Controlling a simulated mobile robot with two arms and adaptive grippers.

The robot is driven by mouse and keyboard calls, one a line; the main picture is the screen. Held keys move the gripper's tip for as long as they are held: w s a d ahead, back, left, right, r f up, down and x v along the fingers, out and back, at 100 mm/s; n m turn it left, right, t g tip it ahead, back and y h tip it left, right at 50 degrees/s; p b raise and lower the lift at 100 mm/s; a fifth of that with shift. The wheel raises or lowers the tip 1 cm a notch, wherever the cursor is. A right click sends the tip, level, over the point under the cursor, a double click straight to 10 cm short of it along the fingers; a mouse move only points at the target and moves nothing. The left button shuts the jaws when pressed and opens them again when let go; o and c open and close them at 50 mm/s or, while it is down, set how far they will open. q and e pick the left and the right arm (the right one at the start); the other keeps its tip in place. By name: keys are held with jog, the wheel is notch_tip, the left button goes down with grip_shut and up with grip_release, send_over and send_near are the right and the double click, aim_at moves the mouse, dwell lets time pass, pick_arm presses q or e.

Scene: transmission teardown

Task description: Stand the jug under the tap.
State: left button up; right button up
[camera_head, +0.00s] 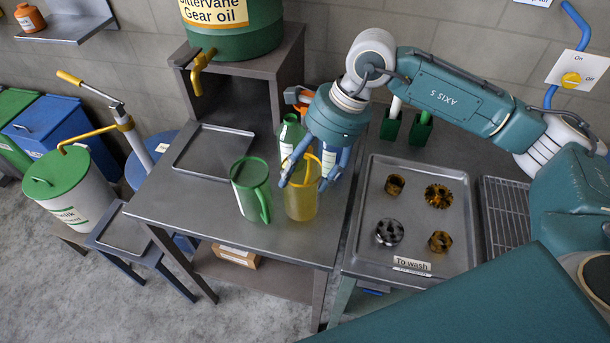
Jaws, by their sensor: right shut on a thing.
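A yellow tap (201,70) sticks out of the green gear oil drum (235,38) on a raised shelf at the back. Below the tap, an empty grey metal tray (238,133) lies on the bench. My right gripper (306,186) is shut on a see-through yellow jug (301,206), its blue fingers on either side of the upper part. The jug is upright, right of the tray; I cannot tell if its base touches the bench. A green jug (248,184) stands just left of it, between it and the tray. My left gripper is not in view.
Behind my gripper stands a green bottle (289,131). To the right, a "To wash" tray (412,213) holds several gears, beside a wire rack (507,215). The bench front is clear.

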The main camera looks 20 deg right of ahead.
jog(key=shift+f+p, duration=0.35)
jog(key=shift+f, duration=1.35)
jog(key=shift+f, duration=0.1)
jog(key=o, duration=1.5)
jog(key=shift+o, duration=0.2)
